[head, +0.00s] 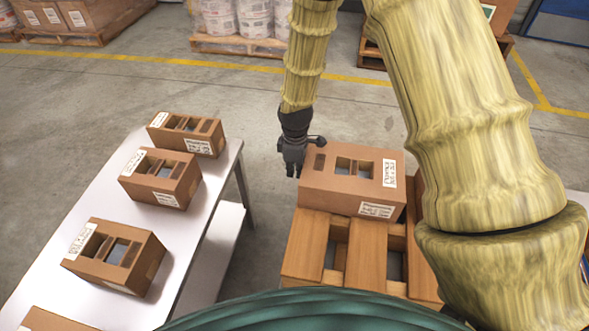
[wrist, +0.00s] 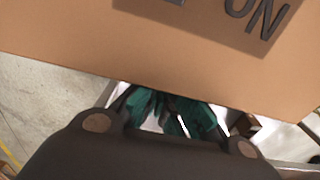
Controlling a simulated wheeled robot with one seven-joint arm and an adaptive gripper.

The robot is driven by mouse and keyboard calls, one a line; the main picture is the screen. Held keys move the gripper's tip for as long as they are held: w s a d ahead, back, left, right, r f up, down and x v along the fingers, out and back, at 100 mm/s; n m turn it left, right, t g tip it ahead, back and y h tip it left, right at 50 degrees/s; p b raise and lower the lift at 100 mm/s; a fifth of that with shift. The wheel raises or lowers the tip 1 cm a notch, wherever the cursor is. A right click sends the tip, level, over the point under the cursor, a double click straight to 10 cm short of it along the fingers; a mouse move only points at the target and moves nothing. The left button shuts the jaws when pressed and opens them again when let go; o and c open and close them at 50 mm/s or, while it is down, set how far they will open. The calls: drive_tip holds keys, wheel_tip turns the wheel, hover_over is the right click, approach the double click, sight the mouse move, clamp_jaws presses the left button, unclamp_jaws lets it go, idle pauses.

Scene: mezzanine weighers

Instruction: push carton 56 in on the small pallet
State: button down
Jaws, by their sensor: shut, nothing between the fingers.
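A brown carton (head: 335,200) with cut-out openings on top and white labels lies on the far part of the small wooden pallet (head: 305,245). Its label print is too small to read, so I cannot confirm the number 56. My gripper (head: 292,174) is shut and empty, pointing down at the carton's far left corner. I cannot tell whether it touches the carton. In the wrist view a brown carton wall (wrist: 130,45) with dark letters "ON" fills the top, close to my gripper (wrist: 170,140).
A white table (head: 120,215) on the left carries several similar cartons. A gap of floor separates it from the pallet. Part of another brown box (head: 416,200) shows at the right, mostly hidden by my arm. Loaded pallets (head: 240,44) stand at the back beyond open floor.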

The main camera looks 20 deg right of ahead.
drive_tip(key=shift+a, duration=0.1)
drive_tip(key=w+a+r, duration=0.2)
drive_tip(key=a+r, duration=0.1)
drive_tip(key=r, duration=0.7)
drive_tip(key=shift+p, duration=0.45)
drive_tip(key=shift+a, duration=0.1)
